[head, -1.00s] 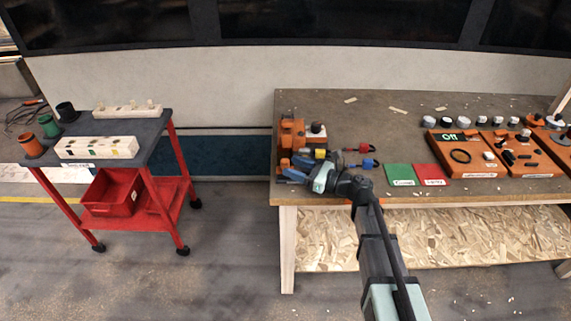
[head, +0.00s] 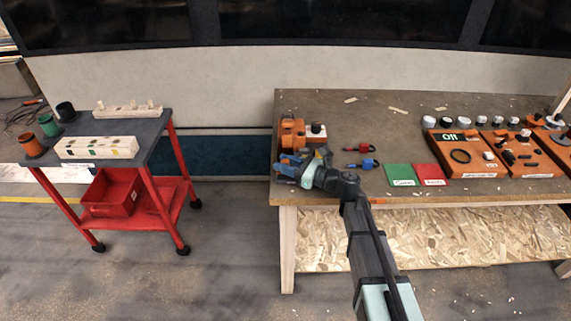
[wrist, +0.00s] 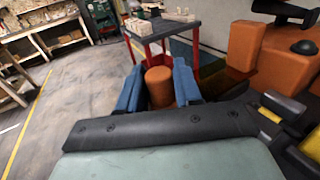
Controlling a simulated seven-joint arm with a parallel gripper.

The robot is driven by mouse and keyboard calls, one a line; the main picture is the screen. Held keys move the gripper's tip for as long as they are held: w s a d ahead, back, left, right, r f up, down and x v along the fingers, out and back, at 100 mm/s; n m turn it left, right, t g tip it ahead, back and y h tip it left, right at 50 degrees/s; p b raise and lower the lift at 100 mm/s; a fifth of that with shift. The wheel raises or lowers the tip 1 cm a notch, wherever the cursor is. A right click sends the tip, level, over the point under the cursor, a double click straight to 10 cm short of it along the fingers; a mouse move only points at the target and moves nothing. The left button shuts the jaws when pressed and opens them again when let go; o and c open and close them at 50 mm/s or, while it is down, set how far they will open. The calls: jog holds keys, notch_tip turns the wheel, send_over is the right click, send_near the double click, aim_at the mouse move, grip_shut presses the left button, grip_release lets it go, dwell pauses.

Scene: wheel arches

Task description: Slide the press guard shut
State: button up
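The orange press (head: 292,132) stands at the left end of the workbench. Its large orange body (wrist: 245,45) also shows at the right of the wrist view, with a dark panel (wrist: 236,84) beside it that may be the guard. My gripper (head: 284,166) is low at the press's front left. In the wrist view its two blue fingers (wrist: 158,85) are apart, with an upright orange cylinder (wrist: 160,88) between them or just beyond. I cannot tell whether they touch it. My arm hides part of the press front.
Blue and red padlock-like items (head: 361,164) lie right of the press, then a green card (head: 401,174) and a red card (head: 430,174). Orange control boxes (head: 465,152) stand farther right. A red cart (head: 155,130) stands left, across open floor.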

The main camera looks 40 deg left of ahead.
grip_shut()
jog(key=w+d, duration=0.4)
jog(key=shift+w+d, duration=0.35)
jog(key=shift+o, duration=1.6)
grip_release()
jog(key=shift+w+d, duration=0.1)
jog(key=shift+o, duration=1.1)
jog(key=v, duration=1.3)
jog(key=shift+d, duration=0.35)
